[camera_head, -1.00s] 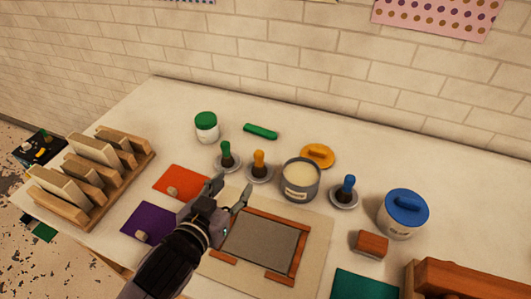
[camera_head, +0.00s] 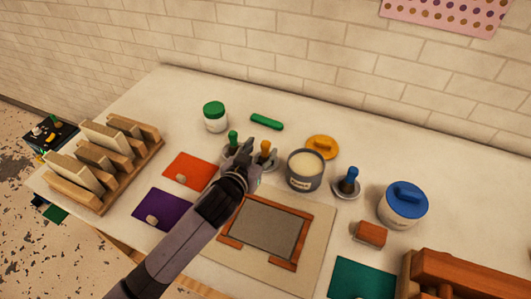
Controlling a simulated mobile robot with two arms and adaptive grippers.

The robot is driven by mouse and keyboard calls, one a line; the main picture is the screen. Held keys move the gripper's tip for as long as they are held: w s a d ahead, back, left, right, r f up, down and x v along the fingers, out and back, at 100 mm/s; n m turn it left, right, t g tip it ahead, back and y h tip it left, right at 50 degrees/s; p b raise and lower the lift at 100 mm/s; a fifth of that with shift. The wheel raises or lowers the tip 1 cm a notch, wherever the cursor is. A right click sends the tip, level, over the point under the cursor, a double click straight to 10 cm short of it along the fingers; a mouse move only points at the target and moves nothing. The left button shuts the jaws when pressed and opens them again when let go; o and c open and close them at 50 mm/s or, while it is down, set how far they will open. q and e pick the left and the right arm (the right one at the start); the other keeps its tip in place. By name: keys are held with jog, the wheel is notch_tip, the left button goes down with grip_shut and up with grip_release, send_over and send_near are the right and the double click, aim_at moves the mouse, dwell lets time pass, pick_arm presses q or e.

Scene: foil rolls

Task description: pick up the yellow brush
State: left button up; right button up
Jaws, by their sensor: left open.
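The yellow brush (camera_head: 266,148) has an orange-yellow handle and stands upright in a small grey dish (camera_head: 273,164). My left gripper (camera_head: 252,152) is open and has its fingers at the brush, partly hiding it and its dish. I cannot tell whether the fingers touch the handle. A green brush (camera_head: 233,138) stands just left of the gripper, its lower part hidden. A blue brush (camera_head: 348,180) stands in its own dish further right. My right gripper is not in view.
An open grey tin (camera_head: 304,172) stands close right of the yellow brush, with a yellow lid (camera_head: 321,146) behind it. A wooden frame (camera_head: 297,246) lies in front.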

aim_at(264, 147)
pick_arm(q)
jog(key=shift+p+x, duration=0.45)
jog(key=shift+x, duration=1.75)
jog(key=shift+s+f, duration=0.1)
jog(key=shift+f, duration=0.05)
grip_shut()
